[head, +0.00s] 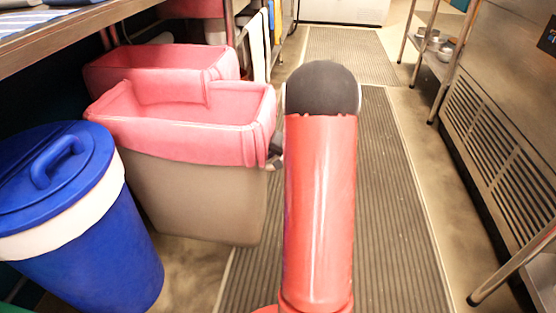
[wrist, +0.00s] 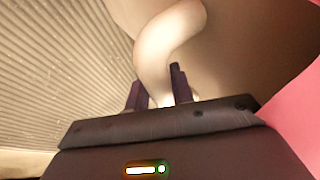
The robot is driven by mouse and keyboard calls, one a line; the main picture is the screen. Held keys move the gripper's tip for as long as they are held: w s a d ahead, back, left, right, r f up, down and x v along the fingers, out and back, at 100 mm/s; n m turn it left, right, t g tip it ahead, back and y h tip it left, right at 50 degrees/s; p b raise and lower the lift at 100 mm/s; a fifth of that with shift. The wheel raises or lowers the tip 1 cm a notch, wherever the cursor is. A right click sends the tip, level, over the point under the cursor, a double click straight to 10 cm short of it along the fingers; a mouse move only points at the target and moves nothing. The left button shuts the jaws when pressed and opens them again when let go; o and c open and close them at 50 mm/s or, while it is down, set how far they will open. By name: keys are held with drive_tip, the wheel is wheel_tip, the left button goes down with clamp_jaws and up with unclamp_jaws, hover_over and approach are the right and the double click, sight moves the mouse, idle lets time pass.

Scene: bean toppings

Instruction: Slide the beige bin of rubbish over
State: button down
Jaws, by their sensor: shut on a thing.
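The beige bin (head: 200,195) stands at centre left in the head view, with a pink liner (head: 180,140) folded over its rim. My gripper (head: 275,155) is at the right side of this bin, just under the liner, mostly hidden behind my red arm. In the wrist view, my gripper (wrist: 158,90) has its two dark fingers on either side of a curved beige handle (wrist: 165,45) on the bin wall. It is shut on this handle. The bin's contents cannot be made out.
A blue lidded bin (head: 80,235) stands close on the left. Another pink-lined bin (head: 150,62) is right behind the beige one. A metal counter (head: 70,35) overhangs at upper left. The ribbed floor mat (head: 390,210) to the right is clear, with steel equipment (head: 500,130) beyond.

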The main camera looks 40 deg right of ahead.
drive_tip(key=shift+s+d, duration=0.35)
drive_tip(key=shift+d, duration=0.05)
drive_tip(key=c, duration=1.1)
unclamp_jaws()
drive_tip(key=shift+a, duration=0.1)
drive_tip(key=v, duration=0.7)
drive_tip(key=shift+s+r+p, duration=0.2)
drive_tip(key=shift+r+p, duration=0.1)
drive_tip(key=shift+p, duration=0.1)
